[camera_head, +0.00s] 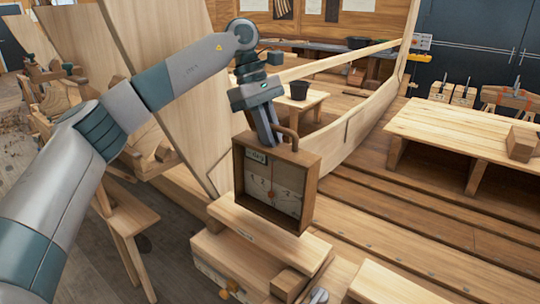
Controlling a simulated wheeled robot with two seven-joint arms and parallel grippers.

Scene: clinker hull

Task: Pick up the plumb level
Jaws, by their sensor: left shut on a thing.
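My right gripper is not in view.
The planked boat hull (350,135) curves behind the level. A low wooden bench (460,130) with a wood block (521,144) stands at right. Planked flooring at lower right is fairly clear.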

